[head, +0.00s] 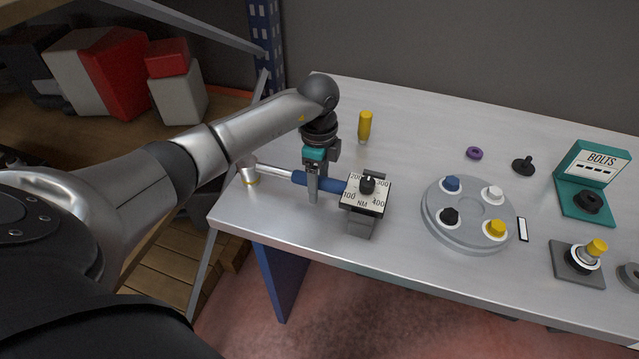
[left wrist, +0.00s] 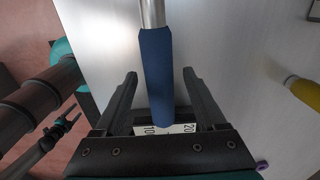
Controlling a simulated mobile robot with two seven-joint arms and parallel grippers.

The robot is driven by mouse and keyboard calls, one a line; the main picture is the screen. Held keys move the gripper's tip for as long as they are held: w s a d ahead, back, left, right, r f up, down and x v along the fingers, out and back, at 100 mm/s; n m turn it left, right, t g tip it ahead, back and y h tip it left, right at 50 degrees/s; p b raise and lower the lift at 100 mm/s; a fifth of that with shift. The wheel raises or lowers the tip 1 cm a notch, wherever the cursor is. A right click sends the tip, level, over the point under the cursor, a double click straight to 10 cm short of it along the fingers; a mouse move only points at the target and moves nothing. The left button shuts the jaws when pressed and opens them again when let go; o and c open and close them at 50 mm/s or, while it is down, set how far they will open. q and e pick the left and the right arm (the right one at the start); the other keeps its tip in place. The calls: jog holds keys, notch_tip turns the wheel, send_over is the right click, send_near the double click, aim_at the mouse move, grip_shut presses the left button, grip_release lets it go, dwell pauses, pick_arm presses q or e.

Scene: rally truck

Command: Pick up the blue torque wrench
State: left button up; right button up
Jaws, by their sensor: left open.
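The blue torque wrench (head: 319,182) lies at the left end of the metal table. It has a blue grip, a silver shaft and a head at its left end. Its right end meets a dial box (head: 368,192) marked in NM. My left gripper (head: 314,193) is over the blue grip, pointing down. In the left wrist view, the blue grip (left wrist: 157,75) runs between the two open fingers (left wrist: 158,82), with a gap on each side. Whether the fingertips reach below the grip is hard to tell.
A yellow-handled tool (head: 365,126) stands behind the wrench. A round grey tray (head: 483,214) with several coloured knobs is to the right. The table's front edge is close to the dial box.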

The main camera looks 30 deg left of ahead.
pick_arm(q)
grip_shut()
dwell(0.6)
jog(key=shift+r, duration=0.1)
dwell(0.7)
